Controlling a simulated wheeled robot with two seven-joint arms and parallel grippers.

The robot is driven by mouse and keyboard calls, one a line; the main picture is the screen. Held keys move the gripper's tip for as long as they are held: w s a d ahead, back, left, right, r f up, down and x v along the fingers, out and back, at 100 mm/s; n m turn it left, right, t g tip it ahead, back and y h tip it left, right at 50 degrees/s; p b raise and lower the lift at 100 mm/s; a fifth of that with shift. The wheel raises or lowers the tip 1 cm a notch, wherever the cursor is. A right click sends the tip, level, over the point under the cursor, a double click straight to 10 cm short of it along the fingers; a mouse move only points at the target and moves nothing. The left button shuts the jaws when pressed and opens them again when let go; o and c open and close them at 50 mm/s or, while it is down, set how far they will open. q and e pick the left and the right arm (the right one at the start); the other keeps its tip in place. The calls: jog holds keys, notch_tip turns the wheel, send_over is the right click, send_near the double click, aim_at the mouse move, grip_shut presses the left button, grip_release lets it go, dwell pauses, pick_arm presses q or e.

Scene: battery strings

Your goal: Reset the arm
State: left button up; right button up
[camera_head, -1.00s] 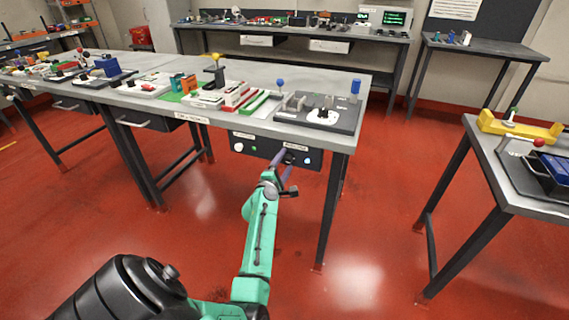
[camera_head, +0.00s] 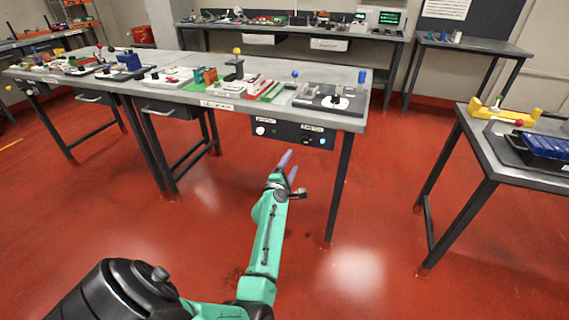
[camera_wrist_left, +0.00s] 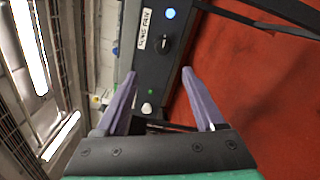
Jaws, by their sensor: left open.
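My left gripper (camera_head: 289,164) is on the green arm coming up from the bottom in the head view. Its two purple fingers are apart and hold nothing. It hangs in the air in front of and below the dark control panel (camera_head: 292,133) under the table's front edge. A blue light (camera_wrist_left: 170,13) shows beside the knob. The fingers appear clear of the panel. My right gripper does not show.
The long grey workbench (camera_head: 180,60) carries several fixtures and coloured blocks. A side table (camera_head: 520,170) at the right holds a yellow part (camera_head: 503,114) and a black tray with blue blocks (camera_head: 545,146). Open red floor (camera_head: 385,200) lies between them.

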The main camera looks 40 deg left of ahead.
pick_arm(q)
jog(key=s+d+f+m+g+h+p, duration=0.1)
jog(key=s+d+f+m+g+h, duration=0.25)
jog(key=f, duration=0.55)
jog(key=s+d+f+m+g+p, duration=0.2)
jog(key=s+d+f+m, duration=0.4)
jog(key=f, duration=0.4)
jog(key=s+d+f+m+g+h+p, duration=0.1)
jog(key=s+d+f+m+g+h, duration=0.2)
jog(key=s+f+m, duration=0.5)
jog(key=s+f+m+g+p, duration=0.1)
jog(key=s+f+m+g, duration=0.1)
jog(key=s, duration=0.8)
jog(key=s+d+f+m+g+p, duration=0.1)
jog(key=s+f+m+g, duration=0.2)
jog(key=s, duration=0.8)
jog(key=s+d+f+m+g+p, duration=0.1)
jog(key=s+f+m, duration=0.4)
jog(key=s, duration=0.6)
notch_tip(320, 180, down, 2)
jog(key=shift+f+m+g+y, duration=0.2)
jog(key=shift+m+g+y, duration=0.2)
jog(key=shift+g, duration=0.45)
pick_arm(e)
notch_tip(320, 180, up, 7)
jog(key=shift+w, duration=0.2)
